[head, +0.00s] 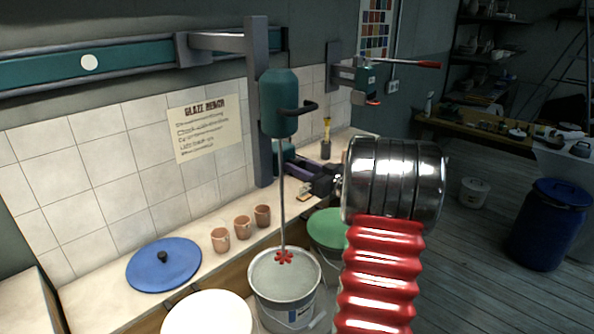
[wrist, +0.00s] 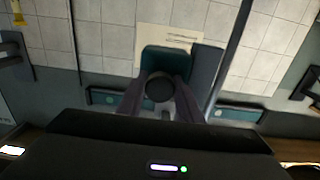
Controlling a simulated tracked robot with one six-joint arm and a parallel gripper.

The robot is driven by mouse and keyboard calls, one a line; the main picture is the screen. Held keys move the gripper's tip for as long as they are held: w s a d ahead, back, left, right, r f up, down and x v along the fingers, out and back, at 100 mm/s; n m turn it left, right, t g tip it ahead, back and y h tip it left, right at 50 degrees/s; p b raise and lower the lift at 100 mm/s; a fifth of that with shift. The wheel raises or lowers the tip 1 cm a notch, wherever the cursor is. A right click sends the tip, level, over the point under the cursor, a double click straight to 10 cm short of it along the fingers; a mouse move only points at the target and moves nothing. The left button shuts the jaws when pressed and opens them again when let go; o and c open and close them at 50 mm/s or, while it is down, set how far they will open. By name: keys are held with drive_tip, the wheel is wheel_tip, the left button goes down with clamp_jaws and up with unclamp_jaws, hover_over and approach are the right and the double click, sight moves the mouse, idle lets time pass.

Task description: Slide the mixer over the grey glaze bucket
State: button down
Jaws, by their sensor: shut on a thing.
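The mixer has a teal motor (head: 279,102) on a dark grey column that hangs from a wall rail. Its thin shaft runs down to a red paddle (head: 284,257). In the head view the paddle lines up with the mouth of the grey glaze bucket (head: 288,302); I cannot tell its height above the glaze. My gripper (head: 290,164) is beside the column, low on the mixer. In the wrist view its fingers (wrist: 160,98) are shut around a dark round knob (wrist: 159,87) in front of a teal block (wrist: 166,60). My arm hides part of the bench.
The wall rail (head: 60,70) runs along the tiles. A white bucket (head: 208,315) stands left of the grey one, and a green-lidded bucket (head: 327,232) right. A blue lid (head: 150,272) and three clay cups (head: 242,228) lie behind. A red-handled wall tool (head: 366,78) is at right.

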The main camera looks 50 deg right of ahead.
drive_tip(key=c, duration=1.3)
unclamp_jaws()
drive_tip(key=s, duration=1.4)
drive_tip(key=shift+w, duration=0.1)
